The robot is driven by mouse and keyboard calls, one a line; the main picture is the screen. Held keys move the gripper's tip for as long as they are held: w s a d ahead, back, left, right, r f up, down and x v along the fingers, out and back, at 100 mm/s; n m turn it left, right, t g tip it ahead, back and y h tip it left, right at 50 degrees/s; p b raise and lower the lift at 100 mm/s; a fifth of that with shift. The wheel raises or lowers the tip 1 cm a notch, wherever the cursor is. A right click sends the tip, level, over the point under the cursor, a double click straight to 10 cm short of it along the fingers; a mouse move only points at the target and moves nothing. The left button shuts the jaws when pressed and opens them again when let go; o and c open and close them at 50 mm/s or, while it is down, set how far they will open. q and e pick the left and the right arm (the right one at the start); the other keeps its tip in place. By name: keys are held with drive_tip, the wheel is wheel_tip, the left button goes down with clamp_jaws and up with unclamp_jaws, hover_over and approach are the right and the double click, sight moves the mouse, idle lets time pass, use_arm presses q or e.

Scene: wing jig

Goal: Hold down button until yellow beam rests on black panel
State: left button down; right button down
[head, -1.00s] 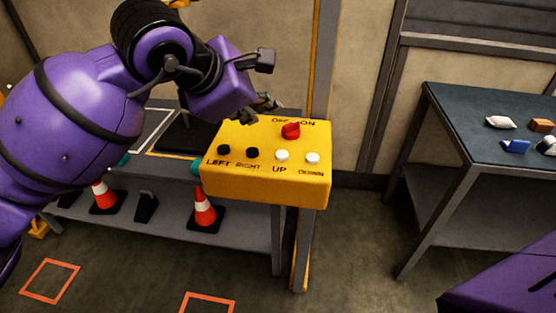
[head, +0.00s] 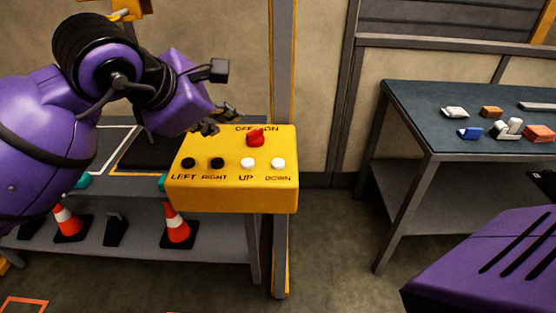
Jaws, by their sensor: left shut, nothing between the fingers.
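The yellow control box (head: 235,195) stands in the middle of the view. It has black LEFT (head: 188,163) and RIGHT (head: 217,164) buttons, white UP (head: 248,164) and DOWN (head: 278,164) buttons, and a red OFF/ON knob (head: 255,139). My left gripper (head: 222,122) is shut and empty at the box's back edge, left of the knob and behind the buttons. A black panel (head: 148,153) lies on the table behind the box, partly hidden by my left arm. A yellow part (head: 128,8) shows at the top edge; I cannot tell whether it is the beam. My right gripper is out of view.
A grey post (head: 282,60) with yellow edges rises behind the box. Orange-and-white cones (head: 177,228) stand on the shelf below. A dark table (head: 420,110) with several small blocks stands at the right, with open floor between.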

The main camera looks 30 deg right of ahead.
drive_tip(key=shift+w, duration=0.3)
